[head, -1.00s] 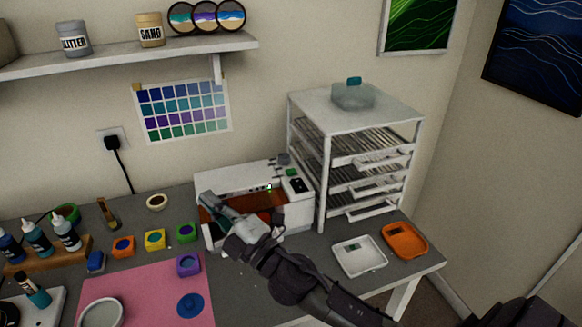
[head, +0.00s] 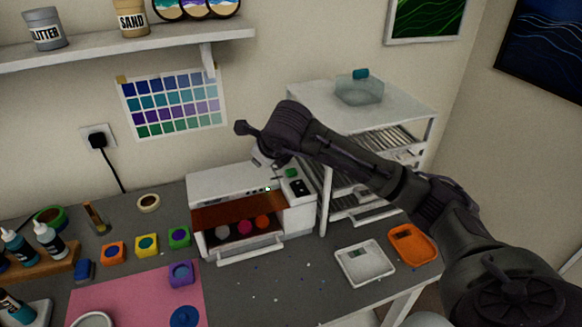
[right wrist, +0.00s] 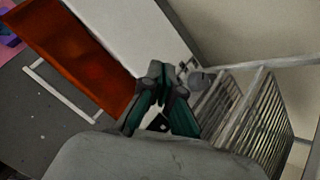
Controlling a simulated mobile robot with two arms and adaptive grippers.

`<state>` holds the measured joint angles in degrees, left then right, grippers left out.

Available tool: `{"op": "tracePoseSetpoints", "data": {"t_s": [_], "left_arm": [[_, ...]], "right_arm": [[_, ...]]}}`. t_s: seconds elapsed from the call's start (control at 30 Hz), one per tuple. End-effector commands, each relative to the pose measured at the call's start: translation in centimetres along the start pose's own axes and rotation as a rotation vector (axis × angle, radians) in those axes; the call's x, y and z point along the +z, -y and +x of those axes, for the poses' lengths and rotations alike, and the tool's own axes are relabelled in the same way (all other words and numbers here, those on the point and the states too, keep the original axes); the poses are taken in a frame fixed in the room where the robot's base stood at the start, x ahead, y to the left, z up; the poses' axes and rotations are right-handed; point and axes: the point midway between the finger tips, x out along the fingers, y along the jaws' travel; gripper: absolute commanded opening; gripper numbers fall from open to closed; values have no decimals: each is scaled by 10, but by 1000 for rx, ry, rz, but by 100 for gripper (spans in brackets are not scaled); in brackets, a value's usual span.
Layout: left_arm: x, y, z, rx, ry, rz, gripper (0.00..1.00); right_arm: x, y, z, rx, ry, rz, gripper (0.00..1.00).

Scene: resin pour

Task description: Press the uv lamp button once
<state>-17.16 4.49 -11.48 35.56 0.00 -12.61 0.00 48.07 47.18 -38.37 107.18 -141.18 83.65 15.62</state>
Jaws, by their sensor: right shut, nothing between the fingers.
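The uv lamp is a white box (head: 230,180) with an orange window on the table against the wall. Its green button (head: 292,173) is on the right end of its top, beside a black panel (head: 298,187). My right gripper (head: 276,172) points down over that end, just left of the button; I cannot tell whether it touches. In the right wrist view its fingers (right wrist: 162,75) are together and empty, in front of the lamp's white top (right wrist: 125,30). The green button cannot be made out there. My left gripper is not in view.
A white rack (head: 322,200) stands close to the lamp's right side, partly behind my right arm. Round pieces (head: 245,228) show inside the lamp's open front.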

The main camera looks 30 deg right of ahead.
Motion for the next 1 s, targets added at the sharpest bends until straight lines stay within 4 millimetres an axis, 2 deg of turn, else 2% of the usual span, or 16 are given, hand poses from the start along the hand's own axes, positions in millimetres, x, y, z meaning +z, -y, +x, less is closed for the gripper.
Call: {"op": "tracePoseSetpoints", "data": {"t_s": [0.03,0.1,0.2,0.3,0.5,0.83,1.0], "left_arm": [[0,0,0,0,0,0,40],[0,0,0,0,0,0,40],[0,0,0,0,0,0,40],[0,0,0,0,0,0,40],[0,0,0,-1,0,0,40],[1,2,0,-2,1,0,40],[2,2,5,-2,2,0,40]], "right_arm": [[-1,20,-5,-67,-24,2,0],[-4,43,-12,-149,-58,8,0],[-8,67,-21,-237,-94,19,0],[-10,81,-27,-292,-116,27,0],[-12,90,-31,-324,-129,33,0],[-13,88,-29,-320,-128,33,0],[-19,85,-22,-318,-129,32,0]]}}
